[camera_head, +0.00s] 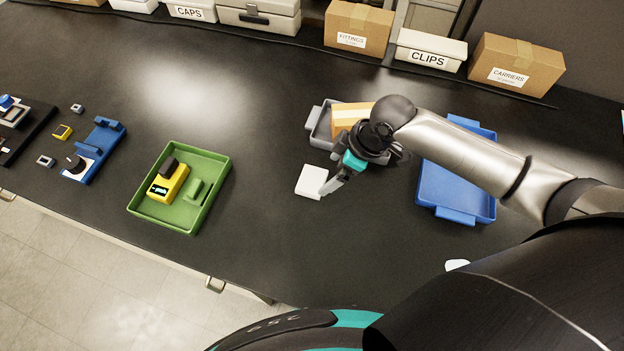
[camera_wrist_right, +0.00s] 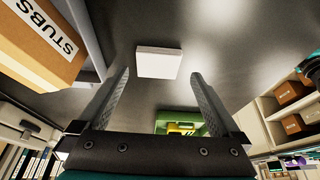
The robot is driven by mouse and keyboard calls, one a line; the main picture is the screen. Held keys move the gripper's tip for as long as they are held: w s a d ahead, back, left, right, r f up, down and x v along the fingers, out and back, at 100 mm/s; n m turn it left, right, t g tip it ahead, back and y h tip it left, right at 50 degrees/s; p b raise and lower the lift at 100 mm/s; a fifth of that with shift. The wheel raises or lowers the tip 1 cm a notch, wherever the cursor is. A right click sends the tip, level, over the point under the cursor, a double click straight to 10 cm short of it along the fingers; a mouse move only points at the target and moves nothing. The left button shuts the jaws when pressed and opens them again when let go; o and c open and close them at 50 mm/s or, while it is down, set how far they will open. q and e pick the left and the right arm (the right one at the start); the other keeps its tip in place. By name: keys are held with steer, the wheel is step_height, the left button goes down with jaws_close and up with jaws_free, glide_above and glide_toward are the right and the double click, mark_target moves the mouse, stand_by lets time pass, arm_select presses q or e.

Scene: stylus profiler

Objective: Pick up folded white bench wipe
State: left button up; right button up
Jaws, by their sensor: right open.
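The folded white bench wipe (camera_head: 311,181) lies flat on the dark bench, between the green tray and the grey tray. In the right wrist view the wipe (camera_wrist_right: 158,62) is a white square ahead of the fingertips, a little left of the middle. My right gripper (camera_head: 331,187) is beside the wipe at its right edge in the head view. In the right wrist view its two fingers (camera_wrist_right: 160,75) are apart with nothing held. Whether a finger touches the wipe cannot be told. My left gripper is not in view.
A green tray (camera_head: 219,184) with a yellow device (camera_head: 168,186) stands left. A grey tray (camera_head: 318,128) holding a cardboard box (camera_head: 350,113) is close behind the gripper. A blue tray (camera_head: 440,185) stands right, partly behind my arm. Labelled boxes line the back. Bench left of the wipe is clear.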

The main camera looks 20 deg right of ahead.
mark_target(319, 181)
steer(key=shift+x, duration=0.75)
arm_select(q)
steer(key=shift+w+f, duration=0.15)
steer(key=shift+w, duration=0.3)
arm_select(e)
steer(key=shift+x, duration=2.35)
steer(key=shift+w, duration=0.1)
steer(key=c, duration=0.9)
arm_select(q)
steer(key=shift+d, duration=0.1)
arm_select(e)
steer(key=shift+c, duration=0.2)
steer(key=shift+r, duration=0.1)
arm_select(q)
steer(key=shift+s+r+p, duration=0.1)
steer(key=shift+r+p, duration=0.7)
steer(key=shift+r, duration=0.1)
arm_select(e)
step_height(319, 181, up, 20)
